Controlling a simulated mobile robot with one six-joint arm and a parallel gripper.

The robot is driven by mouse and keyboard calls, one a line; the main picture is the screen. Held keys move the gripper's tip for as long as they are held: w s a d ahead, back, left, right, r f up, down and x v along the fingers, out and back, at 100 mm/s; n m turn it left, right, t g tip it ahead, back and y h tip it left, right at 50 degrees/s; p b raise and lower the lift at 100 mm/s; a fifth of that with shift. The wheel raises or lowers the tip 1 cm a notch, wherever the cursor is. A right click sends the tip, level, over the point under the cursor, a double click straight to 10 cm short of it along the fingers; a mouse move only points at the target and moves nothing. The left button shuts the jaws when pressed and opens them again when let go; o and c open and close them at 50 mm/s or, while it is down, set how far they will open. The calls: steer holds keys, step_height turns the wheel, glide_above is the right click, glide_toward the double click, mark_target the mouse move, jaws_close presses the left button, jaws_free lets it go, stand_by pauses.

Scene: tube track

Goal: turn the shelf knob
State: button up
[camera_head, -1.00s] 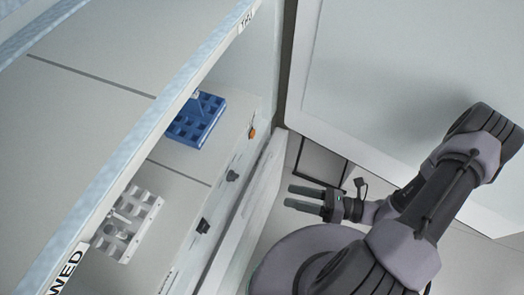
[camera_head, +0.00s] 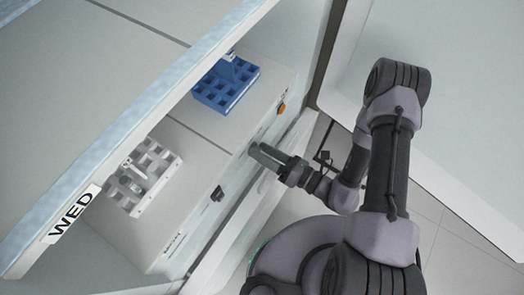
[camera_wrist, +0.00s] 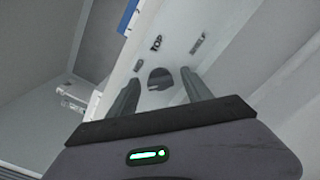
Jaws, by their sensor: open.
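A round dark knob (camera_wrist: 160,78) sits on the pale front panel of the shelf, with lettering "TOP" and "SHELF" beside it in the wrist view. My gripper (camera_wrist: 161,92) is open, one finger on each side of the knob in that view. I cannot tell whether the fingers touch it. In the head view my gripper (camera_head: 259,153) reaches the panel from the right, and its fingers hide this knob. A second black knob (camera_head: 217,193) is lower left on the same panel. An orange knob (camera_head: 282,107) is above right.
A blue tube rack (camera_head: 226,84) and a white tube rack (camera_head: 143,177) stand on the shelf behind the panel. A shelf edge labelled WED (camera_head: 72,215) runs above them. A large pale panel (camera_head: 450,120) stands at right, behind my arm.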

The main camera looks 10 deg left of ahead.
steer(key=shift+w+a, duration=0.1)
steer(key=shift+a, duration=0.15)
steer(key=shift+c, duration=0.2)
jaws_close()
steer(key=m+p, duration=0.1)
steer(key=m, duration=0.2)
steer(key=m+p, duration=0.1)
steer(key=m, duration=0.4)
steer(key=shift+f, duration=0.15)
steer(key=shift+m, duration=0.5)
